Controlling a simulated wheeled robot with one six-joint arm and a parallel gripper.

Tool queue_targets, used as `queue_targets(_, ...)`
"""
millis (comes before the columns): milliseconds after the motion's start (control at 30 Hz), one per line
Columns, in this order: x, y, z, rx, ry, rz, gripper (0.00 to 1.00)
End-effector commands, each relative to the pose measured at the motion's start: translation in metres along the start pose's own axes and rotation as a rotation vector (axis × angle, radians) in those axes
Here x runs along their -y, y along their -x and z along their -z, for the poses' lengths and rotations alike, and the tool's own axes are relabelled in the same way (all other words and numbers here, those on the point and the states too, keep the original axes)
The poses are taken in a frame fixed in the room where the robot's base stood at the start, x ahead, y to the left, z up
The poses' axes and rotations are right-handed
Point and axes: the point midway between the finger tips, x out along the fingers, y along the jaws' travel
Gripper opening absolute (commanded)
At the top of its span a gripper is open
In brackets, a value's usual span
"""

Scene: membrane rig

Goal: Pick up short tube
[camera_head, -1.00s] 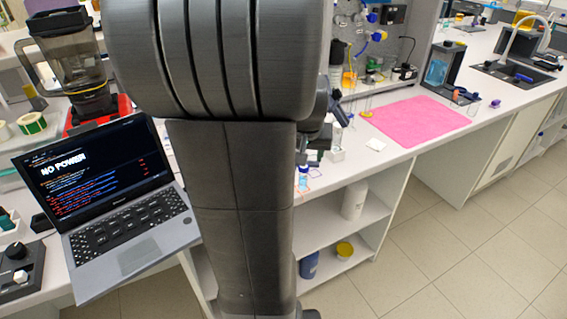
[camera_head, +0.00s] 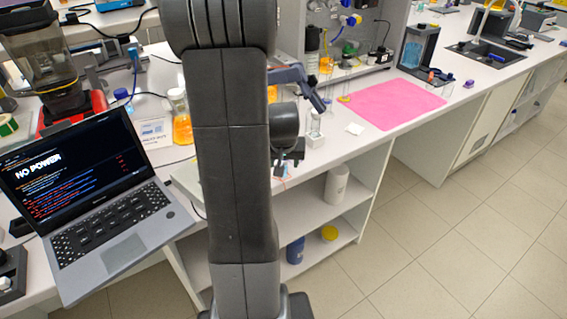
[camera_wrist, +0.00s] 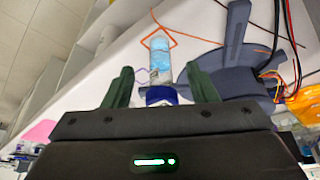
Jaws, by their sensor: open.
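The short tube (camera_wrist: 160,62), clear with light blue contents and a blue cap (camera_wrist: 161,95), shows in the wrist view with its cap end toward my gripper. My gripper (camera_wrist: 159,72) is open, with one dark green finger on each side of the tube. Gaps show between the fingers and the tube, so it is not clasped. In the head view my gripper (camera_head: 287,160) is over the bench's front edge, and it and my arm hide most of the tube. An orange outline on the white bench surrounds the tube's far end in the wrist view.
A dark blue stand (camera_wrist: 232,62) is close on the right in the wrist view. In the head view a white block (camera_head: 316,141) holding a clear vessel is near my gripper. A pink mat (camera_head: 400,105) lies clear farther right; an open laptop (camera_head: 115,205) is left.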

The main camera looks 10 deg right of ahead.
Motion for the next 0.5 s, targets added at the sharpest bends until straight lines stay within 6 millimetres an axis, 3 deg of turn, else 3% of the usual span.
queue_targets(200, 0.001, -0.021, -0.001, 0.002, 0.001, 0.001, 0.52)
queue_targets(500, 0.001, -0.024, 0.000, -0.001, 0.001, 0.001, 0.52)
